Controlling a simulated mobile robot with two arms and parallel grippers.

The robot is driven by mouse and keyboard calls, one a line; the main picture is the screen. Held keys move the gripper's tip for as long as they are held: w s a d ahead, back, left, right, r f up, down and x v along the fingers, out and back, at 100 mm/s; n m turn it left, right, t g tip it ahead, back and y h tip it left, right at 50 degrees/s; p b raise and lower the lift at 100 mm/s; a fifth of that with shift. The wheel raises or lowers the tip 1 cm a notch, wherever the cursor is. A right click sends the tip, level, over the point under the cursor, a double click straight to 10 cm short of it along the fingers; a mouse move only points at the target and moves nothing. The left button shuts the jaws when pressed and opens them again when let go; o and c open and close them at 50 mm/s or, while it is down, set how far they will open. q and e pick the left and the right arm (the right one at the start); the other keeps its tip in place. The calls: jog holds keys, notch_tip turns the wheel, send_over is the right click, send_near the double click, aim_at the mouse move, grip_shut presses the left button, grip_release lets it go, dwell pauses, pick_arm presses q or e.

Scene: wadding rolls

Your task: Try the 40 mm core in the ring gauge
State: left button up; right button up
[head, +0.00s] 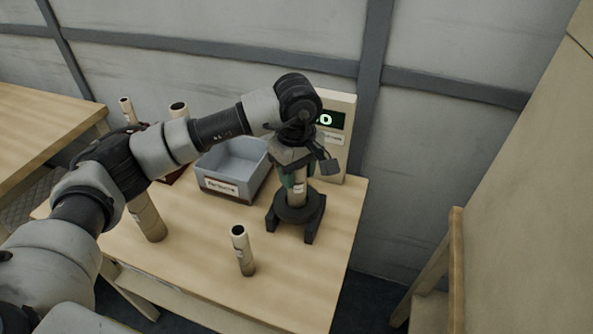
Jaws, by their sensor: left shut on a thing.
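My left gripper (297,172) points down at the right part of the table, above the dark ring gauge (299,212). It is shut on a pale cardboard core (299,189), held about upright. The core's lower end meets the middle of the ring; I cannot tell how deep it sits inside. The gripper and wrist hide the core's upper part. The ring gauge stands on dark feet near the table's right edge. My right gripper is not in view.
Another core (242,250) stands upright at the table's front, and a thicker one (148,218) stands at left, partly behind my arm. A grey labelled bin (232,187) is behind. A pale box with a lit display (331,120) stands at the back right.

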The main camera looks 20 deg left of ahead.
pick_arm(q)
jog(key=shift+f, duration=0.25)
dwell(1.7)
jog(key=o, duration=1)
jog(key=shift+r, duration=0.1)
